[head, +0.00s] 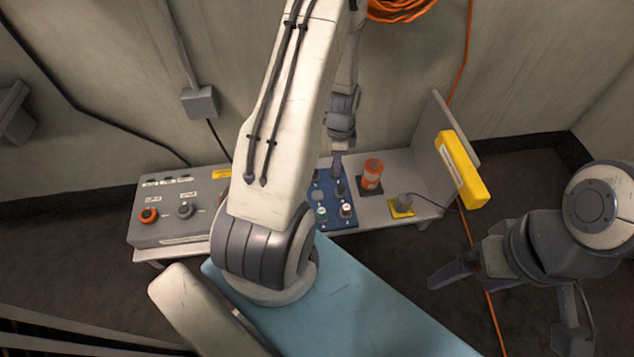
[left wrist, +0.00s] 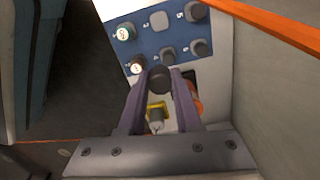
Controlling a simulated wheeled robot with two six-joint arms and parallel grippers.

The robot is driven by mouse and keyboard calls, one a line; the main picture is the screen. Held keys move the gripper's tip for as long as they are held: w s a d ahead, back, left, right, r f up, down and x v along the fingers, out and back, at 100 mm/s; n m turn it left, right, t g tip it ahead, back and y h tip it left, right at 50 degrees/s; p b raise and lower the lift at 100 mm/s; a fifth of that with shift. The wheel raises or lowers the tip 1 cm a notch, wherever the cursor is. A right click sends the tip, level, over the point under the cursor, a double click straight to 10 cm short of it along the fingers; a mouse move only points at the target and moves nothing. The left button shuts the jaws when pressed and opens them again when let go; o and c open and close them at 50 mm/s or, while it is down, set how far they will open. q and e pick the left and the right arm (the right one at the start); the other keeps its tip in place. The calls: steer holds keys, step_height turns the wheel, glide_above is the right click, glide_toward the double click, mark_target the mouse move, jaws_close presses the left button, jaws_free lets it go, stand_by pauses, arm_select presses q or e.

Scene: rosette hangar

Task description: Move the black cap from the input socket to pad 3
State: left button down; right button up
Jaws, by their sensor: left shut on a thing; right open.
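My left gripper (head: 337,165) hangs over the far side of a blue panel (head: 330,222), which also shows in the left wrist view (left wrist: 140,48). In the left wrist view its fingers (left wrist: 160,88) are shut on a dark round cap, the black cap (left wrist: 158,77), near the panel's edge. I cannot tell whether the cap touches anything below. The panel carries several grey or dark round pieces, a teal-and-white cap (head: 321,212) and a red-and-white cap (head: 346,210). The pad numbers are too small to read surely. My right gripper (head: 452,272) is open and empty, away from the bench.
An orange cylinder (head: 372,171) and a grey plug on a yellow square (head: 402,205) stand right of the panel. A grey control box (head: 165,225) stands left. A yellow box (head: 461,170) is on the right side wall. My left arm hides part of the bench.

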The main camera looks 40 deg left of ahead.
arm_select(q)
steer(key=s+a+f+m+b, duration=0.1)
steer(key=f+b, duration=0.1)
steer(key=f, duration=0.2)
steer(key=s+a+f+m+b, duration=0.1)
steer(key=f+b, duration=0.2)
steer(key=f, duration=0.1)
steer(key=s+a+f+m+b, duration=0.1)
steer(key=a+f+m+b, duration=0.1)
steer(key=f, duration=0.3)
steer(key=shift+a, duration=0.1)
arm_select(e)
step_height(320, 180, down, 8)
steer(key=shift+f, duration=0.25)
arm_select(q)
steer(key=shift+p, duration=0.7)
arm_select(e)
steer(key=shift+s+r, duration=0.1)
steer(key=shift+r, duration=0.85)
arm_select(q)
steer(key=shift+f, duration=0.4)
stand_by(0.3)
arm_select(e)
steer(key=shift+r, duration=0.15)
stand_by(0.6)
arm_select(q)
steer(key=shift+f, duration=0.1)
steer(key=c, duration=0.5)
jaws_free()
